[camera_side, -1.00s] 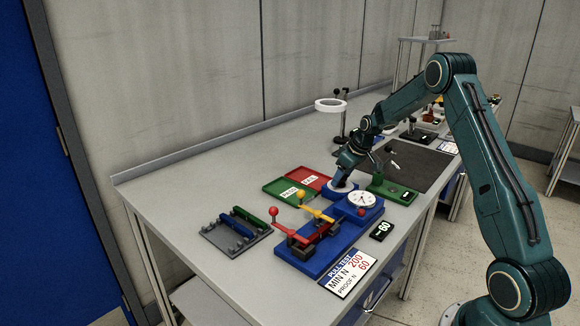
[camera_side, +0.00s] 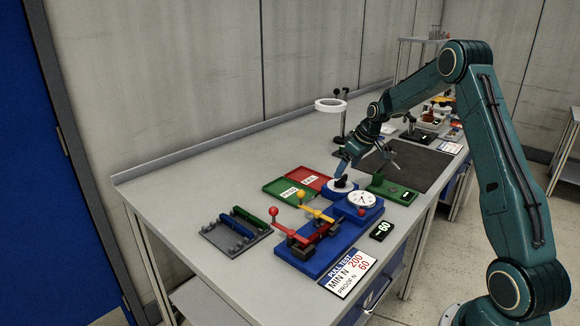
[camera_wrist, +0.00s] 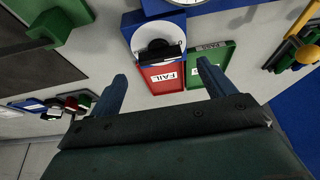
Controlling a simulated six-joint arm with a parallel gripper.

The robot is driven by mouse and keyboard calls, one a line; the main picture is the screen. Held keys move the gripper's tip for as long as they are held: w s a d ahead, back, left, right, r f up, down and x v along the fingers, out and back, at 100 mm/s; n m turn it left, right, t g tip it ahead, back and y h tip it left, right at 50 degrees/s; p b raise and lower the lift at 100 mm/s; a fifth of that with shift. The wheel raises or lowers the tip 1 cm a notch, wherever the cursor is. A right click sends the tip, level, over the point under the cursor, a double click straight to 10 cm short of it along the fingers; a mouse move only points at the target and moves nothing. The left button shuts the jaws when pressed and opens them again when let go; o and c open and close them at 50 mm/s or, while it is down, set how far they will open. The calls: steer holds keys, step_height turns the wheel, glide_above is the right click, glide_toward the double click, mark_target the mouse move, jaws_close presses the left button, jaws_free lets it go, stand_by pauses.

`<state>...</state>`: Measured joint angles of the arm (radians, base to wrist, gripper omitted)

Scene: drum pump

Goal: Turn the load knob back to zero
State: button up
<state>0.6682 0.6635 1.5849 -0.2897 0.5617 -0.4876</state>
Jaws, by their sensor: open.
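The load knob is black on a white round dial (camera_side: 341,185), at the back of the blue pull-test fixture (camera_side: 325,240). In the wrist view the black knob (camera_wrist: 158,49) lies a little beyond the fingertips, roughly midway between them. My gripper (camera_side: 367,167) is open and empty, its two blue fingers spread above the knob. The fingers show wide apart in the wrist view (camera_wrist: 162,70), touching nothing that I can see. A white round gauge (camera_side: 362,199) sits beside the knob; its needle is too small to read.
Green PASS (camera_side: 287,192) and red FAIL (camera_side: 312,180) trays lie behind the fixture. Red (camera_side: 274,211) and yellow (camera_side: 301,194) ball-ended levers stand in front. A green block (camera_side: 393,189) is to the right. A black display (camera_side: 382,230) shows 60. A ring lamp (camera_side: 331,105) stands behind.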

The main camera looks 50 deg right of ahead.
steer(key=v, duration=0.9)
steer(key=shift+r, duration=0.25)
steer(key=s+a+r, duration=0.5)
steer(key=a, duration=0.5)
steer(key=s+a+r, duration=0.5)
steer(key=a+r, duration=0.1)
steer(key=a, duration=0.5)
steer(key=s+a+f, duration=0.1)
steer(key=s+a, duration=0.3)
steer(key=s, duration=0.4)
steer(key=s+a+f+t, duration=0.1)
steer(key=s+a, duration=0.4)
steer(key=s, duration=0.4)
steer(key=shift+s+f, duration=0.2)
steer(key=shift+f, duration=0.2)
